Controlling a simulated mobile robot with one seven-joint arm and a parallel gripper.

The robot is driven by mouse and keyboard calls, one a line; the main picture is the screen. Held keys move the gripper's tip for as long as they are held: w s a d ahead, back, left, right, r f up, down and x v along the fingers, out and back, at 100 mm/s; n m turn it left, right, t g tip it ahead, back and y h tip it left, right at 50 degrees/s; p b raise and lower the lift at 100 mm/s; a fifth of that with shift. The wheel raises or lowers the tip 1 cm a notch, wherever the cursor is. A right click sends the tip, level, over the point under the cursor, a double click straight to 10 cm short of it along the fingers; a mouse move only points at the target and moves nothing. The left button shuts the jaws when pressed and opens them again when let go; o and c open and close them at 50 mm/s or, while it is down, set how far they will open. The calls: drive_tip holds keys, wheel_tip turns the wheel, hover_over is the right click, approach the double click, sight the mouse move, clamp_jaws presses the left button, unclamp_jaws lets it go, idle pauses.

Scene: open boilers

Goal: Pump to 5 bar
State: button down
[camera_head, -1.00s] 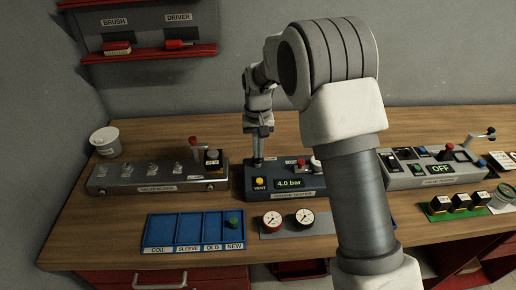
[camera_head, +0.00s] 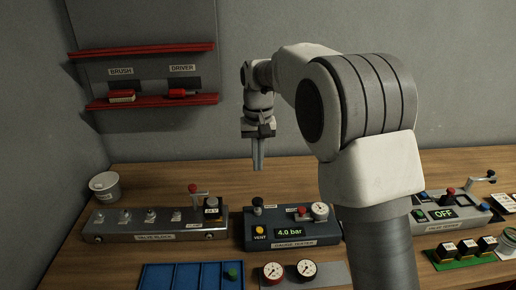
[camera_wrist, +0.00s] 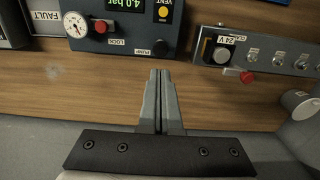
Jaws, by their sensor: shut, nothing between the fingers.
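The gauge tester (camera_head: 285,243) is a dark blue box on the bench, and its green display (camera_head: 289,233) reads 4.0 bar. Its black pump knob (camera_head: 257,206) stands upright at the back left, behind the yellow vent button (camera_head: 259,232). A red lock knob (camera_head: 303,212) and a mounted white gauge (camera_head: 320,211) are on its right. The pump knob (camera_wrist: 160,47) also shows in the wrist view, with the PUMP label beside it. My gripper (camera_head: 258,168) is shut and empty, pointing down above the pump knob and apart from it.
The valve block (camera_head: 150,227) stands left of the tester, with a white cup (camera_head: 104,186) behind it. The blue tray (camera_head: 180,276) and two loose gauges (camera_head: 272,272) lie in front. The valve tester (camera_head: 450,222) is at the right, beyond my arm. The bench behind the tester is clear.

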wheel_tip(320, 180, up, 4)
drive_tip(key=shift+f+p, duration=0.1)
drive_tip(key=shift+p, duration=0.3)
idle(1.1)
